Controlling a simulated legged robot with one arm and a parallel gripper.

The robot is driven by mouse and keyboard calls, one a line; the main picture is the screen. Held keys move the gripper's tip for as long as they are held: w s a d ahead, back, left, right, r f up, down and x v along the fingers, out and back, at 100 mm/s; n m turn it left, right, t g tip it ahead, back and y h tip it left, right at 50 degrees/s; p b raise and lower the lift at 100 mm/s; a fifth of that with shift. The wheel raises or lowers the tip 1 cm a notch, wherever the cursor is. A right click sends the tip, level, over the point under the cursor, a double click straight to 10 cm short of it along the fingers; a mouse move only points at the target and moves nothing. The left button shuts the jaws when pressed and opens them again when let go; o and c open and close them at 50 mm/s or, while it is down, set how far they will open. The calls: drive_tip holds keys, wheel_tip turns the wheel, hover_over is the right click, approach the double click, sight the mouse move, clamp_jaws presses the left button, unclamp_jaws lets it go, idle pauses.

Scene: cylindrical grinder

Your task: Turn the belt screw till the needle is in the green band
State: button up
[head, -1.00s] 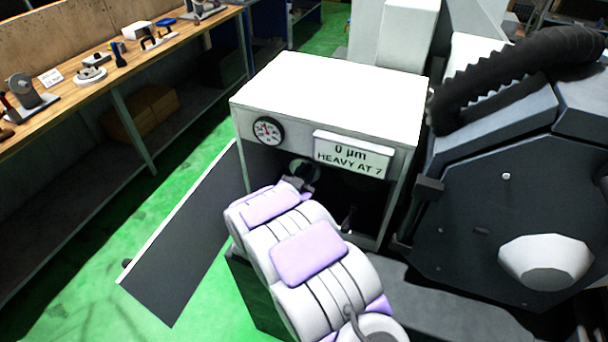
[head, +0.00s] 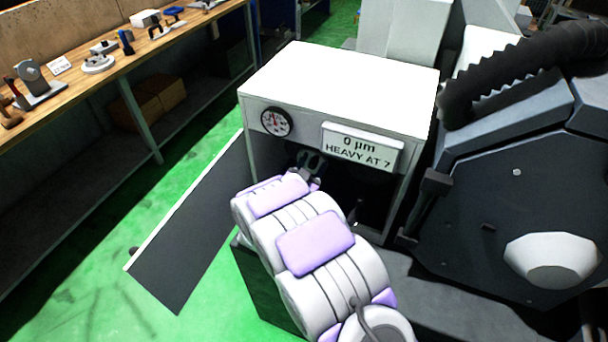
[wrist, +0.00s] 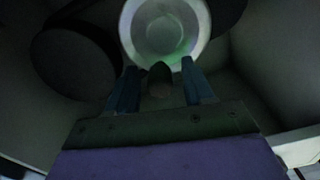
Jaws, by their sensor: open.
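In the wrist view my gripper (wrist: 158,66) is open, one finger on each side of a small dark rounded piece (wrist: 160,74). This piece may be the end of the belt screw; the view is too dark to be sure, and I cannot tell whether the fingers touch it. A pale round disc (wrist: 165,28) stands behind the fingertips. In the head view my arm reaches into the open front of the white cabinet (head: 340,82). The dial gauge (head: 276,122) is on the cabinet's front at upper left. Its needle is too small to read against any green band.
In the wrist view a dark disc (wrist: 75,60) lies to the left. A dark panel (head: 190,230) stands open left of the cabinet. The dark grinder body (head: 520,200) is close on the right.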

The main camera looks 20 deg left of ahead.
drive_tip(key=s+a+p, duration=0.1)
drive_tip(key=s, duration=1.6)
drive_tip(key=shift+a+p, duration=0.3)
idle(1.3)
